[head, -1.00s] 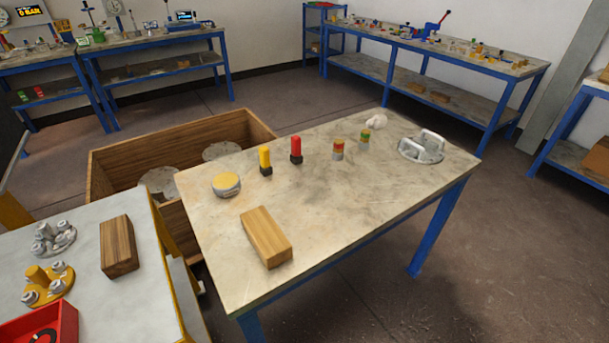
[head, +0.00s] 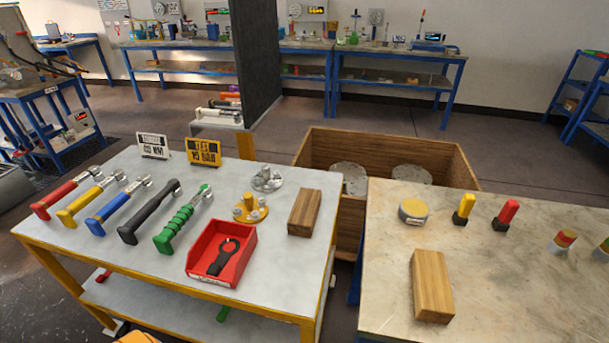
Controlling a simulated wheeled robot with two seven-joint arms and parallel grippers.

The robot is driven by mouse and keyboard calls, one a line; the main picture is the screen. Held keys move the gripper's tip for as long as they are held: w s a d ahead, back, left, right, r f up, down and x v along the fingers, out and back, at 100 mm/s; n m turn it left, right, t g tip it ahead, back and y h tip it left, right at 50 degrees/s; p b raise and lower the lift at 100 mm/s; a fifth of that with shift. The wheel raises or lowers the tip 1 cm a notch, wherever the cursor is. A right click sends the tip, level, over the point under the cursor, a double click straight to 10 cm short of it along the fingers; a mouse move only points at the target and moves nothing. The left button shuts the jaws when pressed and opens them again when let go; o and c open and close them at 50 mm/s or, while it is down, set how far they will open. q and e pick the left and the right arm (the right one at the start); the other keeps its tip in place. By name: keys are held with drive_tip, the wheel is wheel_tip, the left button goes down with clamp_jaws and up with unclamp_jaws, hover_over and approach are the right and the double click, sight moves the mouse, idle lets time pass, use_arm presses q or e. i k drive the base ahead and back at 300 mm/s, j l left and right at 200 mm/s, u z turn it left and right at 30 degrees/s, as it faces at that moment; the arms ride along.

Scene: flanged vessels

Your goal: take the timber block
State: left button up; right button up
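Two wooden blocks are in the head view. A lighter timber block (head: 432,286) lies on the left part of the stone-topped table (head: 385,235). A darker brown wooden block (head: 304,212) lies at the right end of the white-topped, yellow-framed cart (head: 150,262). I cannot tell from the picture which of them the task means. Nothing touches either block. Neither of my grippers is in view.
The cart also holds several coloured wrenches (head: 183,218), a red tray (head: 222,252) with a black tool, flanged parts and two signs (head: 202,151). A wooden crate (head: 390,143) stands behind the tables. A yellow-topped tin (head: 413,212) and a red marker (head: 506,214) stand near the lighter block.

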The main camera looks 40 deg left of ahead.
sight(302, 222)
drive_tip(key=u, duration=1.15)
drive_tip(key=j+z, duration=0.65)
drive_tip(key=z, duration=0.15)
drive_tip(key=j+z, duration=0.4)
